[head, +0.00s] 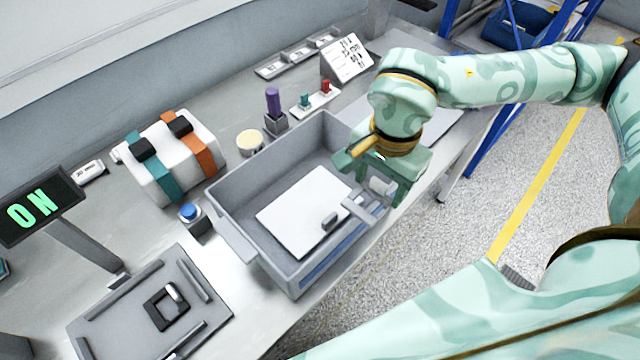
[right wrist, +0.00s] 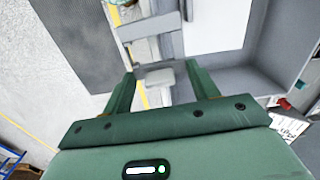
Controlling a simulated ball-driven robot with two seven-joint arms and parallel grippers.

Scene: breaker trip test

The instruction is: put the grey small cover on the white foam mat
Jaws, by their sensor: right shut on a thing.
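The white foam mat (head: 300,208) lies flat on the floor of the grey crate and shows partly in the right wrist view (right wrist: 215,25). My right gripper (head: 378,184) is above the crate's right wall, right of the mat. In the right wrist view its fingers (right wrist: 160,82) are shut on a light grey piece (right wrist: 150,28), which I take for the grey small cover (head: 359,207). It is held up near the mat's right edge. A small dark grey block (head: 331,221) shows over the mat; whether it touches the mat is unclear. My left gripper is not in view.
The crate's raised walls (head: 232,240) surround the mat. Left of it stand a blue button (head: 188,212), a white breaker block with teal and orange bands (head: 165,150), and a dark grey tray (head: 125,320). A purple-handled tool (head: 273,102) stands behind.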

